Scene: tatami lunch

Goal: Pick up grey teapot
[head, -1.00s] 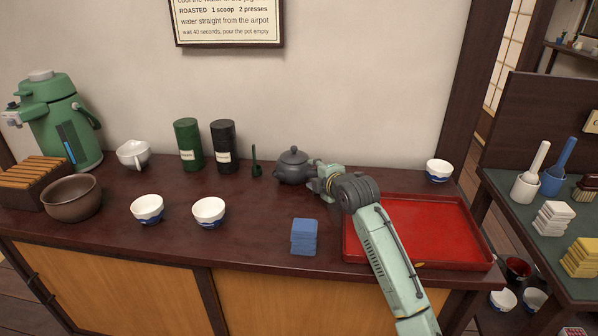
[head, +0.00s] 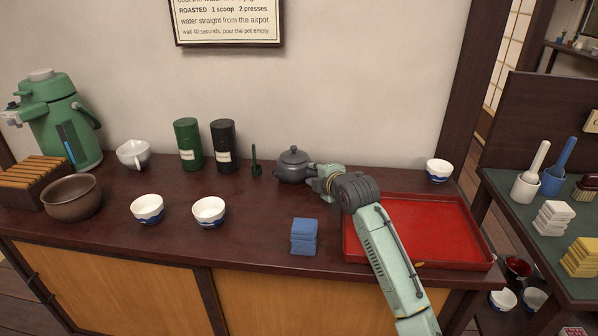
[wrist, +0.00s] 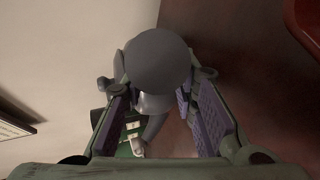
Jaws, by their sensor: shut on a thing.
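The grey teapot (head: 291,168), dark and round with a knobbed lid, stands upright at the back of the brown counter, right of the tea canisters. In the wrist view its grey rounded part (wrist: 157,60) shows between my fingers, with a round end facing the camera; most of the pot's body is hidden behind it. My gripper (head: 313,174) is at the pot's right side, reaching from the right. It is shut on the teapot, and its two padded fingers flank the pot's grey part in the wrist view (wrist: 160,88).
A red tray (head: 440,230) lies under my arm on the right. Blue folded cloths (head: 304,237), two white bowls (head: 208,211) and a green scoop (head: 255,163) stand nearby. The black canister (head: 223,146) is left of the pot. The wall is close behind.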

